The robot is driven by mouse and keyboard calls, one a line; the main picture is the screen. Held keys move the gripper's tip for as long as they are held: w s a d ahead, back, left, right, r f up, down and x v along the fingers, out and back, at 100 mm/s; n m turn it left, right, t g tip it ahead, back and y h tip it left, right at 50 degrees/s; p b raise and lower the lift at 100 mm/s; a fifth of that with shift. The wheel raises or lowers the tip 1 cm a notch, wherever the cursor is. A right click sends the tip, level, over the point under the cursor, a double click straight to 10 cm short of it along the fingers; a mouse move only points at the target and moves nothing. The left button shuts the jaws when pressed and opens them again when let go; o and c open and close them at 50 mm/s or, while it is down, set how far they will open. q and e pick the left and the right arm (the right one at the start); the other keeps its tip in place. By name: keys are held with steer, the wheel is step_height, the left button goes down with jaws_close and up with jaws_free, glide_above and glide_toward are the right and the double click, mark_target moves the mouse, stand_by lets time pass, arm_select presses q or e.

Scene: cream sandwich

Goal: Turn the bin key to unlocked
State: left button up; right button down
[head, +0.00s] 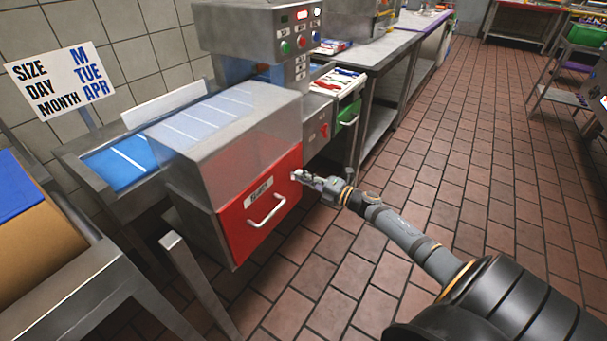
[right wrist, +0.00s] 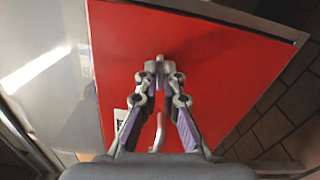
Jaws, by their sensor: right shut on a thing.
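The red bin front (head: 262,205) is on the lower side of the grey machine, with a white label and a silver handle (head: 267,210). My right gripper (head: 300,177) is at the upper right of the red front, its fingertips against it. In the right wrist view the two fingers (right wrist: 159,80) close on a small grey key (right wrist: 160,66) standing out from the red panel (right wrist: 215,60). The fingers hide much of the key, and I cannot tell which way it is turned. My left gripper is not in view.
A blue conveyor (head: 118,162) runs into the clear-covered machine (head: 220,120). A sign (head: 62,82) stands at the left, near a metal table (head: 60,300) with a box. The tiled floor (head: 470,150) is open on the right.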

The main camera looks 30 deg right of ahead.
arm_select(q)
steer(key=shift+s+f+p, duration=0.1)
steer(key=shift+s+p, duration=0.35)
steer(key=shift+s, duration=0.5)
arm_select(e)
steer(key=shift+m, duration=1)
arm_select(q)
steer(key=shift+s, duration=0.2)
arm_select(e)
steer(key=c, duration=1.5)
jaws_free()
steer(key=shift+f, duration=0.1)
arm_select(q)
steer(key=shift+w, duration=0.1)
arm_select(e)
steer(key=v, duration=1.2)
